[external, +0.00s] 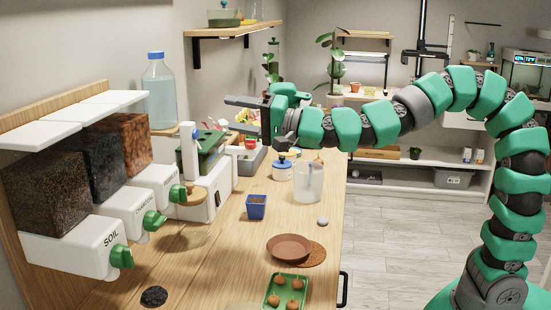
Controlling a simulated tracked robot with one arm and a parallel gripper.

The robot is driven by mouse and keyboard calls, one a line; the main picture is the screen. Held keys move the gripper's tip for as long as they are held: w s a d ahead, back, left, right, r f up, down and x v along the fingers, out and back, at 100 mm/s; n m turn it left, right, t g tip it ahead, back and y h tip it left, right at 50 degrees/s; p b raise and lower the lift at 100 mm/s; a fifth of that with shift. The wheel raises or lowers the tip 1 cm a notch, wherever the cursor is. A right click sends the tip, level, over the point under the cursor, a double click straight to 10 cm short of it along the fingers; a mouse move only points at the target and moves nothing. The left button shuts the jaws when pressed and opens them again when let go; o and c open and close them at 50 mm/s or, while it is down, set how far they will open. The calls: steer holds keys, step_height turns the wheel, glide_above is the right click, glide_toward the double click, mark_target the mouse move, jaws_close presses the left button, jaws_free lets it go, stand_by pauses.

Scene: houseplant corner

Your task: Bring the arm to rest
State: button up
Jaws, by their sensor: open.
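My gripper (247,117) is at the end of my green and black arm, raised above the far part of the wooden bench (236,283). It points left, its jaws are apart, and I see nothing between them. My arm arches from the right side of the picture over to the bench. The gripper appears in front of a green and white machine and some colourful items, but I cannot tell how far it is from them.
Dispensers (75,245) line the left wall. On the bench are a blue pot (256,206), a clear jug (308,183), a blue-lidded jar (282,172), a brown saucer (289,247) and a green tray (271,296) with several bulbs. A shelf (235,31) hangs above the gripper.

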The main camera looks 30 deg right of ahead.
steer(key=w+d+r+n+t+h, duration=0.1)
steer(key=w+d+r, duration=0.1)
steer(key=d+r, duration=0.35)
steer(key=w+d+r+n+h, duration=0.2)
steer(key=d+r, duration=0.1)
steer(key=d, duration=0.6)
steer(key=w+d+r+n+t+h, duration=0.1)
steer(key=w+d+r, duration=0.25)
steer(key=d, duration=0.45)
steer(key=s+d+r+h, duration=0.4)
steer(key=d, duration=0.6)
steer(key=s+d+r+h, duration=0.4)
steer(key=d+h, duration=0.1)
steer(key=d, duration=0.5)
step_height(320, 180, down, 16)
steer(key=b, duration=1.5)
steer(key=shift+s+n+g+b, duration=0.15)
steer(key=shift+n+g+b, duration=0.2)
steer(key=shift+n+g, duration=0.05)
steer(key=shift+a, duration=0.1)
